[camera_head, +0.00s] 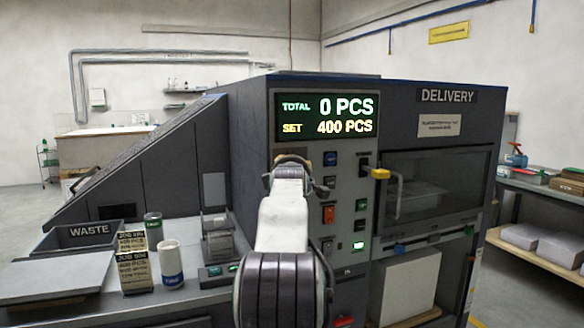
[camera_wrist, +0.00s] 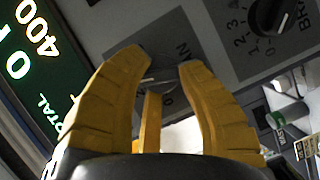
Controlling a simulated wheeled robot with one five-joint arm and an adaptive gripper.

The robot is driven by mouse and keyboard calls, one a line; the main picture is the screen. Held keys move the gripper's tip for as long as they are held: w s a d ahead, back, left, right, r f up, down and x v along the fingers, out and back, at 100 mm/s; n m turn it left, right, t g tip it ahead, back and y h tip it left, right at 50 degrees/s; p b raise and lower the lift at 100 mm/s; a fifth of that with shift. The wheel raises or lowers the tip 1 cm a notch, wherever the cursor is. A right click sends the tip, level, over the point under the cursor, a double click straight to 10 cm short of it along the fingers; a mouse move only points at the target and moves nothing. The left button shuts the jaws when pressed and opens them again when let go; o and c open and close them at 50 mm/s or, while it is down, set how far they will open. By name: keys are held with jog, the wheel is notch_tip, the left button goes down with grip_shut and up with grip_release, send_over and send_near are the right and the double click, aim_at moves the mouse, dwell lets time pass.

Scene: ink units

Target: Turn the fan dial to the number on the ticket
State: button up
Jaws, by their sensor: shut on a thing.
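In the wrist view my gripper (camera_wrist: 166,66) has its yellow fingers against the grey control panel, shut on a small, mostly hidden knob between the tips. Part of a label ending in "N" and a "0" mark show beside it; I take this knob to be the fan dial. In the head view my arm hides the gripper and the dial. The ticket (camera_head: 135,274) stands upright on the left counter. It reads "JOB" and "400 PCS"; its lower lines are too small to read.
A second black dial (camera_wrist: 271,15) with numbers around it sits nearby on the panel. The display (camera_head: 327,116) reads total 0, set 400 pieces. Switches (camera_head: 329,215) line the panel. A yellow-topped door handle (camera_head: 381,174) projects at right. A white bottle (camera_head: 171,263) stands by the ticket.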

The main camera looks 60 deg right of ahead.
jog(key=shift+s+r, duration=0.1)
jog(key=shift+r, duration=0.1)
jog(key=o, duration=0.9)
jog(key=shift+d+f, duration=0.1)
jog(key=shift+d, duration=0.1)
jog(key=o, duration=0.4)
jog(key=shift+f, duration=0.1)
jog(key=shift+c, duration=0.2)
jog(key=shift+a, duration=0.15)
jog(key=v, duration=1.2)
